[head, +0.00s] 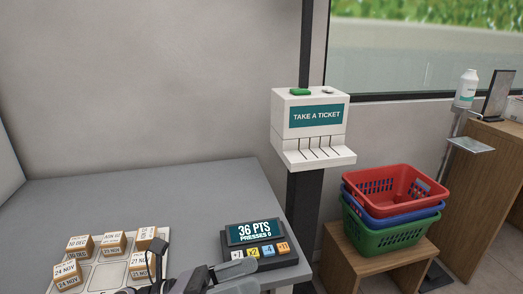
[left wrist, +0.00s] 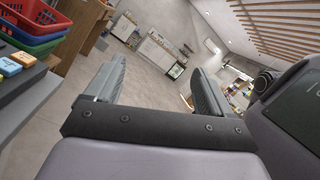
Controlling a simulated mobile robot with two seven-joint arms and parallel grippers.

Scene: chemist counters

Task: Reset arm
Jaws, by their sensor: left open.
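My left gripper (head: 207,262) is at the bottom of the head view, over the front of the grey counter (head: 150,190). It is between the dated blocks and the points keypad, and its lower part is cut off by the frame edge. In the left wrist view the two grey fingers (left wrist: 157,85) stand wide apart with nothing between them. The gripper is open and empty. Past the fingers is the room's floor. My right gripper is not in either view.
Several date blocks (head: 115,241) sit on a white board at left. A keypad (head: 259,247) reading "36 PTS" is close right of the gripper. A ticket dispenser (head: 310,125) stands behind. Stacked baskets (head: 395,190) rest on a wooden stand (head: 372,262). The counter's back is clear.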

